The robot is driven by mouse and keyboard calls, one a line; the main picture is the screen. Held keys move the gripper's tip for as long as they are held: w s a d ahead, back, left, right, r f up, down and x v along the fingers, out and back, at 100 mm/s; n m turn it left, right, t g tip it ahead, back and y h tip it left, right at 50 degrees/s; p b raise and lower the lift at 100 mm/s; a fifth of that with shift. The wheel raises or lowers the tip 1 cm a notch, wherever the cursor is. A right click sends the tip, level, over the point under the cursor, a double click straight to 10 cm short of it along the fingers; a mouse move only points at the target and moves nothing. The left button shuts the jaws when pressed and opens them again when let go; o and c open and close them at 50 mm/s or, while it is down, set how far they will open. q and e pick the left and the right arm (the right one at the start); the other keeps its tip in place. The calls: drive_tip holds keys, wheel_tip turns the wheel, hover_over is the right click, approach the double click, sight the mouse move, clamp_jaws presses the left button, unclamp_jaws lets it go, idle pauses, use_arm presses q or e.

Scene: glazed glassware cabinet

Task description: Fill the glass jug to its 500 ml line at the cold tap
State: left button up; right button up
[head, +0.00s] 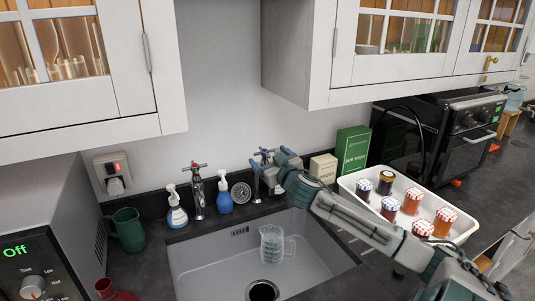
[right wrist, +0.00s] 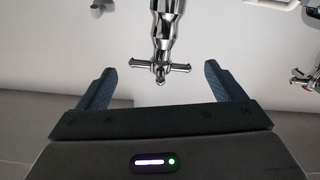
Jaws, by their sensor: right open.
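The clear glass jug (head: 271,244) stands upright in the grey sink (head: 205,262), its handle to the right. I cannot tell whether there is water in it, and its lines are too small to read. The cold tap (head: 262,153), with blue on its top, stands behind the sink and is partly hidden by my right gripper (head: 273,167). In the right wrist view, the tap's chrome cross handle (right wrist: 159,67) shows between the two open fingers, which do not visibly touch it. My left gripper is not in view.
The hot tap (head: 197,190), with red on top, stands left of the cold tap. Soap bottles (head: 176,212) stand near it. A white tray (head: 345,182) of several jars is to the right. A green mug (head: 127,229) stands left of the sink. Wall cabinets (head: 290,60) hang above.

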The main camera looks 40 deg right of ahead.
drive_tip(key=shift+x, duration=0.9)
drive_tip(key=shift+c, duration=0.4)
drive_tip(key=c, duration=0.9)
drive_tip(key=shift+d+n+y, duration=0.1)
drive_tip(key=shift+n+y, duration=0.5)
drive_tip(key=shift+y, duration=0.3)
drive_tip(key=o, duration=1)
drive_tip(key=shift+s, duration=0.1)
